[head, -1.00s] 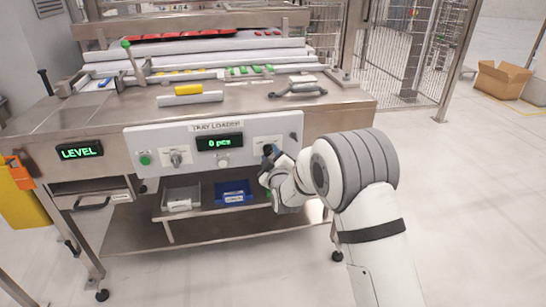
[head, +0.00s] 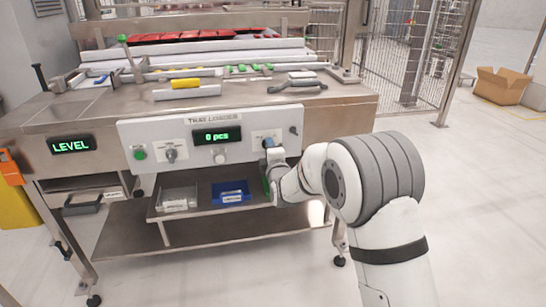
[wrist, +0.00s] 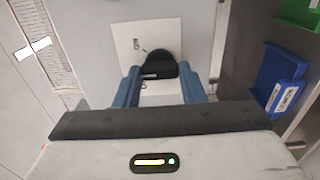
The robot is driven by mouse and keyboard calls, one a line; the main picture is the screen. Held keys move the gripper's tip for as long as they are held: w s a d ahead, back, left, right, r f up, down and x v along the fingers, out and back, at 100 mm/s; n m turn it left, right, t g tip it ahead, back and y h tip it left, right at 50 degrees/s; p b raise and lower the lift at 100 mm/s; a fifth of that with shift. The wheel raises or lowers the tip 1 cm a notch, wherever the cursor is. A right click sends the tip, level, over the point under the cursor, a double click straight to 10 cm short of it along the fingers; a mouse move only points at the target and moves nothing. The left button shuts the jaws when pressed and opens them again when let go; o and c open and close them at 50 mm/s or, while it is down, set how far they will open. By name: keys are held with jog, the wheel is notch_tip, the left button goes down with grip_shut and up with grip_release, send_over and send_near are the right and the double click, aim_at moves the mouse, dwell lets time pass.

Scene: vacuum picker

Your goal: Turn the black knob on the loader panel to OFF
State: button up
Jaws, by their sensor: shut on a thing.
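The loader panel (head: 240,160) is a pale box on the front of the steel bench, with a green "0 pcs" display. My gripper (head: 268,146) is at the panel's right part, against a white label plate. In the wrist view the black knob (wrist: 160,64) sits on that white plate (wrist: 124,36), between the two blue fingers of my gripper (wrist: 158,74). The fingers are shut on the knob's sides. The plate's lettering is too small to read, so the knob's setting cannot be told. In the head view my gripper mostly hides this knob.
The panel also carries a green button (head: 140,154), a grey switch (head: 171,155) and a pale round button (head: 220,157). Below are a grey bin (head: 178,198) and a blue bin (head: 231,192). A LEVEL display (head: 72,145) is at left. Open floor lies at right.

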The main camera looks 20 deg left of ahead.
jog(key=n+b, duration=0.1)
jog(key=n, duration=0.3)
jog(key=n+b, duration=0.2)
jog(key=n, duration=0.2)
jog(key=shift+a+r+n, duration=0.1)
jog(key=shift+r+n, duration=0.1)
jog(key=shift+n, duration=0.4)
jog(key=o, duration=1)
jog(key=shift+w+f, duration=0.1)
jog(key=shift+f, duration=0.1)
jog(key=p+v, duration=0.1)
jog(key=v, duration=0.7)
jog(key=shift+w+p, duration=0.1)
jog(key=shift+p, duration=0.3)
